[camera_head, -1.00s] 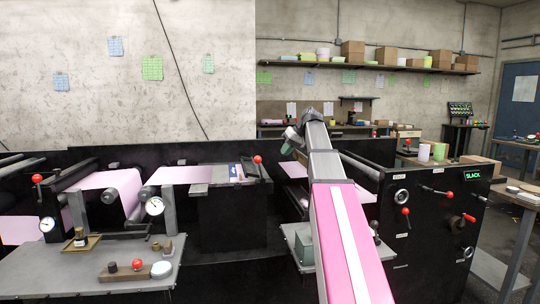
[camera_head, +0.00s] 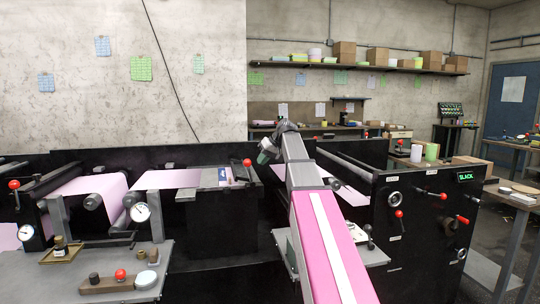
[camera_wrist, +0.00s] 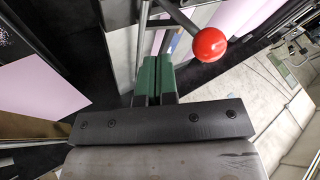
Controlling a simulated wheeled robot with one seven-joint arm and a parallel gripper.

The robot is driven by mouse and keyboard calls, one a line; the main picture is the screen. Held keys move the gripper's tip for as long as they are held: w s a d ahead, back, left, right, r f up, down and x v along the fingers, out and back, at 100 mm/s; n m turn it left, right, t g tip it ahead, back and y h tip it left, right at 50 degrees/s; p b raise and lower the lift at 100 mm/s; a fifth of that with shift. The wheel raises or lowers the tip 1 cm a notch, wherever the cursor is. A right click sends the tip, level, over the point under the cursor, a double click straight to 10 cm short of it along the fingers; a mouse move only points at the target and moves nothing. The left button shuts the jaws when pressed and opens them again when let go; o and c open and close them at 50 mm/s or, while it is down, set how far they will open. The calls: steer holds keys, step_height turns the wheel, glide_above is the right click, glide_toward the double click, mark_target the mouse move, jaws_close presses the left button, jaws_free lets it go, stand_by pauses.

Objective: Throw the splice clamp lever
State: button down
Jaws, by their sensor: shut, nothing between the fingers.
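The splice clamp lever is a metal rod with a red ball knob (camera_head: 247,162), at the right end of the splice table (camera_head: 213,178) in the head view. In the wrist view its red knob (camera_wrist: 209,44) is large, just right of and beyond the fingers, with the rod running up and left from it. My gripper (camera_head: 264,157) is just right of the knob in the head view. Its green fingers (camera_wrist: 153,78) are shut together and empty in the wrist view. A gap shows between fingers and knob in the wrist view; contact is not visible.
Pink web (camera_head: 178,179) runs over rollers left of the splice table. A black control cabinet (camera_head: 420,225) with several red-knobbed levers and a green "SLACK" display (camera_head: 465,176) stands right. A grey bench (camera_head: 110,262) with small parts is at the front left.

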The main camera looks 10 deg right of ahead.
mark_target(249, 160)
steer(key=shift+s+a+r, duration=0.1)
steer(key=shift+s+a, duration=0.05)
steer(key=shift+a, duration=0.5)
steer(key=shift+s+a, duration=0.1)
steer(key=shift+a, duration=0.55)
steer(key=shift+a+r+h, duration=0.1)
steer(key=shift+a+h, duration=0.4)
steer(key=shift+a, duration=1.05)
